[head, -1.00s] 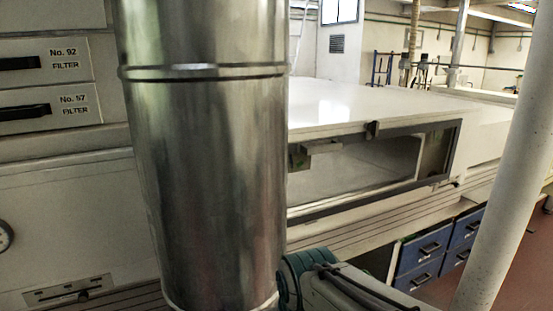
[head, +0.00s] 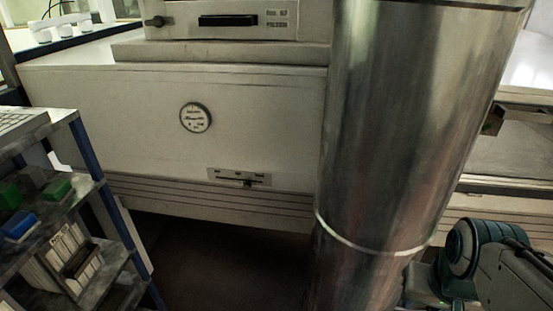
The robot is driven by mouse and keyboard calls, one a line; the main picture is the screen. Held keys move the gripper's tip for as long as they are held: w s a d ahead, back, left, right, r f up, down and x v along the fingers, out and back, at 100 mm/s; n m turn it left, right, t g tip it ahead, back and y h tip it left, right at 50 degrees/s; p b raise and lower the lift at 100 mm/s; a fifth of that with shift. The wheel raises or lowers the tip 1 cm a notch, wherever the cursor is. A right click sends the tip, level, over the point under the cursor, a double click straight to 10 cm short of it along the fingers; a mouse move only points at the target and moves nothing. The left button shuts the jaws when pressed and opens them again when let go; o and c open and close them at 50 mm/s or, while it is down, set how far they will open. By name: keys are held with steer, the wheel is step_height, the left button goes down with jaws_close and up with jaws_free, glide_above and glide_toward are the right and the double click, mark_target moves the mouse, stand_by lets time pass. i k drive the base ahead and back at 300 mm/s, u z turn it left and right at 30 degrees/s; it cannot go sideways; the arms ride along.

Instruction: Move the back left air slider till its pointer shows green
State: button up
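A slider plate (head: 239,177) with a dark slot and a small knob is set low on the pale front panel in the head view. Its knob sits near the middle of the slot. A round dial gauge (head: 196,117) with a dark rim is above it to the left; its pointer and any colours are too small to read. I cannot tell whether this is the back left slider. Part of my arm shows at the lower right, beyond the duct. My gripper is not in view.
A large round metal duct (head: 400,130) stands right of the slider plate, between it and my arm. A shelf rack (head: 92,190) with green and blue items stands at the left. A filter drawer unit (head: 230,20) is above the panel. Dark open space lies below it.

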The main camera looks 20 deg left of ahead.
mark_target(247, 185)
steer(key=z, duration=0.05)
steer(key=k, duration=0.25)
steer(key=u, duration=0.05)
steer(key=i, duration=0.3)
steer(key=u, duration=1.25)
steer(key=k, duration=0.65)
steer(key=u, duration=0.8)
steer(key=i, duration=1.1)
steer(key=z, duration=0.15)
